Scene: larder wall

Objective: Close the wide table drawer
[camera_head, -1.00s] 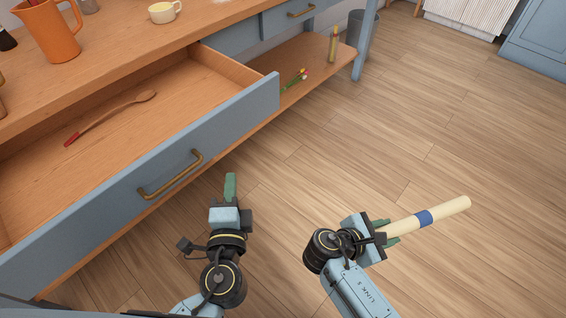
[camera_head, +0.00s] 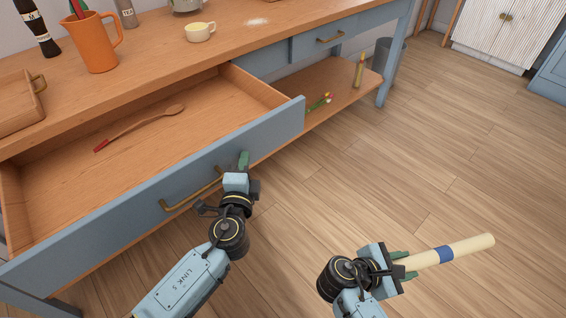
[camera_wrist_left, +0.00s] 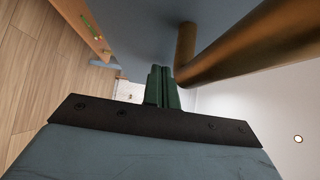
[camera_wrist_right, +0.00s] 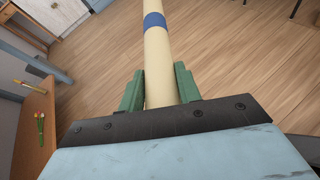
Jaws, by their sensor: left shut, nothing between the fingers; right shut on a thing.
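The wide table drawer (camera_head: 150,205) stands pulled out from the table, its blue-grey front facing me. A brass bar handle (camera_head: 192,194) is on the front, and the handle also shows close up in the left wrist view (camera_wrist_left: 235,45). A wooden spoon (camera_head: 140,127) with a red tip lies inside. My left gripper (camera_head: 243,160) is shut and empty, at the drawer front just right of the handle; I cannot tell whether it touches. My right gripper (camera_head: 402,266) is shut on a cream rolling pin (camera_head: 465,248) with a blue band, held over the floor away from the drawer.
On the tabletop stand an orange jug (camera_head: 95,45), a yellow cup (camera_head: 200,32) and a wooden tray (camera_head: 18,105). A smaller drawer (camera_head: 325,40) is shut. The floor at right is clear.

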